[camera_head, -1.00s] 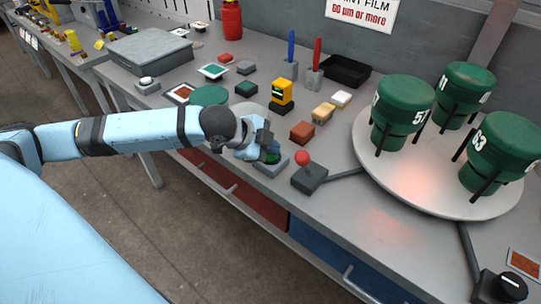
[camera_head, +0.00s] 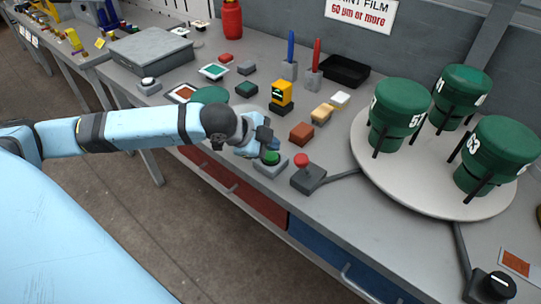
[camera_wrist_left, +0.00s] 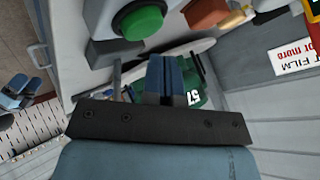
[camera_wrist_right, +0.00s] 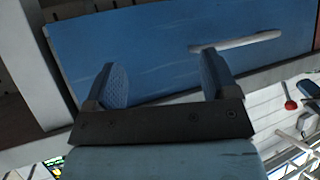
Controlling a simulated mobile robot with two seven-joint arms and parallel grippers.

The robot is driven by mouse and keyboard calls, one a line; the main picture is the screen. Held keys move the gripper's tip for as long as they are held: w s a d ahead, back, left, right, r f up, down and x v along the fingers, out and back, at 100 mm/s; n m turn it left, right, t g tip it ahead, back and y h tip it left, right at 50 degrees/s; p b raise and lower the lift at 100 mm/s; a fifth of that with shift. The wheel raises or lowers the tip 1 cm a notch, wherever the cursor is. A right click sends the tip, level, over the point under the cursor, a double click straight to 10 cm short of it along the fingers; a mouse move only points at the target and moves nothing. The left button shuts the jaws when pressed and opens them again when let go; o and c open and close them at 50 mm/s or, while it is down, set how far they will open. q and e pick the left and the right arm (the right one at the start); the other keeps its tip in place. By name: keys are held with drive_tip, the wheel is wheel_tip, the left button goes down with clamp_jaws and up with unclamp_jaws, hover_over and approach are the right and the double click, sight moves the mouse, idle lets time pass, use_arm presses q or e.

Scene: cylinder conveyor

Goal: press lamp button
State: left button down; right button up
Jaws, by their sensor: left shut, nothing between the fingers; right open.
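A green push button (camera_head: 271,158) sits on a small grey box at the bench's front edge. It also shows large at the top of the left wrist view (camera_wrist_left: 137,20). A second button, white on a grey box (camera_head: 148,81), stands far left on the bench. I cannot tell by marking which belongs to a lamp. My left gripper (camera_head: 267,143) is shut and empty, just above and behind the green button, with a small gap seeming to show. Its closed fingers fill the middle of the left wrist view (camera_wrist_left: 172,80). My right gripper (camera_wrist_right: 160,82) is open and empty, facing a blue drawer (camera_wrist_right: 150,45).
A turntable (camera_head: 385,180) with green numbered drums is further right. A yellow device (camera_head: 281,96), small blocks and pen holders stand behind. A black dial (camera_head: 493,286) is at lower right.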

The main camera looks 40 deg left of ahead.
sight(271, 157)
use_arm(q)
drive_tip(key=shift+r+p, duration=0.9)
drive_tip(key=shift+p, duration=0.15)
wheel_tip(271, 157, up, 3)
drive_tip(key=p, duration=0.4)
drive_tip(key=shift+r, duration=0.2)
drive_tip(key=shift+r+p, duration=0.4)
drive_tip(key=shift+p, duration=0.4)
use_arm(e)
drive_tip(key=shift+s+d+r, duration=0.25)
drive_tip(key=shift+r, duration=0.3)
drive_tip(key=shift+s+d+r, duration=0.2)
drive_tip(key=shift+s+r, duration=0.05)
drive_tip(key=shift+r, duration=0.25)
drive_tip(key=shift+r, duration=0.1)
